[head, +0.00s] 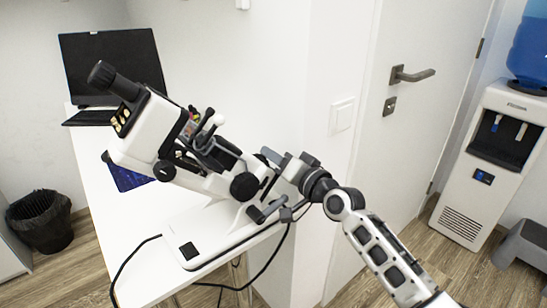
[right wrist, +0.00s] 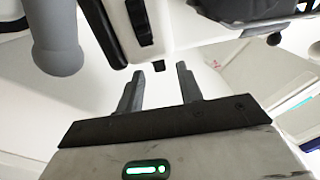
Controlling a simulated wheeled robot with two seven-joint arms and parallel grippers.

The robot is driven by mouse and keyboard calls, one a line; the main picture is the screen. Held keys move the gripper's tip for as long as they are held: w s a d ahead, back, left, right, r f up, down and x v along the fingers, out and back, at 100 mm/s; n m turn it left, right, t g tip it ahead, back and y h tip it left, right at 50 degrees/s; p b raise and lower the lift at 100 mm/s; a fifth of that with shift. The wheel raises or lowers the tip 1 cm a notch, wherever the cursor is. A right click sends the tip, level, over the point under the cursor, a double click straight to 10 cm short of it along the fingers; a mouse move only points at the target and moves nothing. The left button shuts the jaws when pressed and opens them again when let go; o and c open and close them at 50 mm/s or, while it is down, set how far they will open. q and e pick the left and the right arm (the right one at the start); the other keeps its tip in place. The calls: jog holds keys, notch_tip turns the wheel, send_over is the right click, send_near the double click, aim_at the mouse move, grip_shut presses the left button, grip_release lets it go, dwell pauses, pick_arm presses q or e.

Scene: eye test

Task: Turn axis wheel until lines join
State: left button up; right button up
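A white and black eye-test instrument (head: 205,150) stands tilted on the white table, its black eyepiece (head: 102,75) at the upper left. A round black knob (head: 245,186) sits on its right side, and another (head: 164,170) is further left. I cannot tell which part is the axis wheel; the lines are not visible. My right gripper (head: 276,162) is at the instrument's right end, its fingers hard to make out there. In the right wrist view its two fingers (right wrist: 171,66) are apart and empty, below a black slotted part (right wrist: 140,22). My left gripper is not in view.
A grey rounded handle (right wrist: 58,40) hangs left of the fingers. A black monitor (head: 112,65) stands at the table's back. A black cable (head: 262,272) hangs off the table. A wall corner and a door (head: 410,150) are close to my right arm.

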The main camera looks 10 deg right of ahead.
jog(key=shift+w+a, duration=0.3)
jog(key=shift+w, duration=0.25)
grip_shut()
jog(key=shift+w+n+g+y+b, duration=0.3)
jog(key=shift+w+n+g+b, duration=0.1)
jog(key=shift+g+b, duration=0.3)
jog(key=shift+a+r, duration=0.1)
grip_release()
jog(key=shift+s, duration=0.15)
jog(key=v, duration=1.5)
jog(key=shift+s+d, duration=0.25)
jog(key=shift+d, duration=0.1)
